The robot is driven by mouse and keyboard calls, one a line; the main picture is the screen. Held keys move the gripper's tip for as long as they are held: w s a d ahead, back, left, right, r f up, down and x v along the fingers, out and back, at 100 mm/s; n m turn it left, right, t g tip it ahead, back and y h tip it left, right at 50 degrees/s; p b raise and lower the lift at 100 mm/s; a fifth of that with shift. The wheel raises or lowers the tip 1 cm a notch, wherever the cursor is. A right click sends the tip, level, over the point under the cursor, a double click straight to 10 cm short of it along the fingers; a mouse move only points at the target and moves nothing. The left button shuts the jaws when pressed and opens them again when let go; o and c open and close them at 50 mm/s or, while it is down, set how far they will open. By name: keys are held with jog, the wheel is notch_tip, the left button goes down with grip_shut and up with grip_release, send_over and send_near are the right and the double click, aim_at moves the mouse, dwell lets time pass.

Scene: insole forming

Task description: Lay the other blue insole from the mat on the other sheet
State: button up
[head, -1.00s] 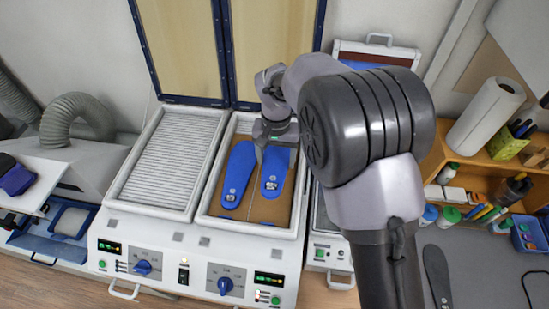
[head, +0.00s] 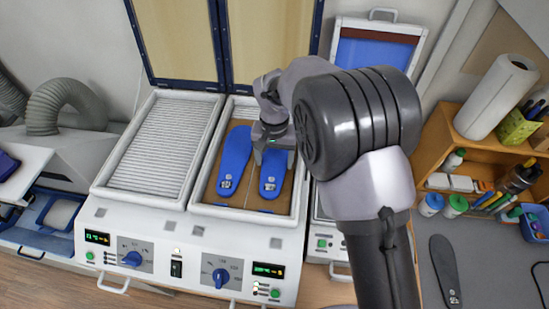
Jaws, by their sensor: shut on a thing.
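Two blue insoles lie side by side, heels towards me, on the brown sheets in the right-hand tray (head: 270,221) of the white machine. The left blue insole (head: 236,158) lies free of my gripper. The right blue insole (head: 272,172) lies under my gripper (head: 271,155), its toe end hidden by the fingers. My gripper points down and is shut on the right insole near its upper part. The brown sheet (head: 256,200) shows between and around the insoles. The exact grip is partly hidden.
The left tray (head: 153,150) has a ribbed pale surface and is empty. Control knobs (head: 221,277) line the machine's front. A dark insole (head: 444,270) lies on the grey mat at right. A wooden shelf (head: 480,150) with bottles and a paper roll (head: 497,97) stands behind it.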

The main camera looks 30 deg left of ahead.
jog(key=shift+f+b, duration=0.4)
jog(key=shift+f, duration=0.15)
dwell(0.4)
jog(key=o, duration=1.4)
jog(key=shift+r, duration=0.1)
notch_tip(320, 180, up, 17)
jog(key=shift+r+p, duration=0.15)
jog(key=shift+p, duration=0.15)
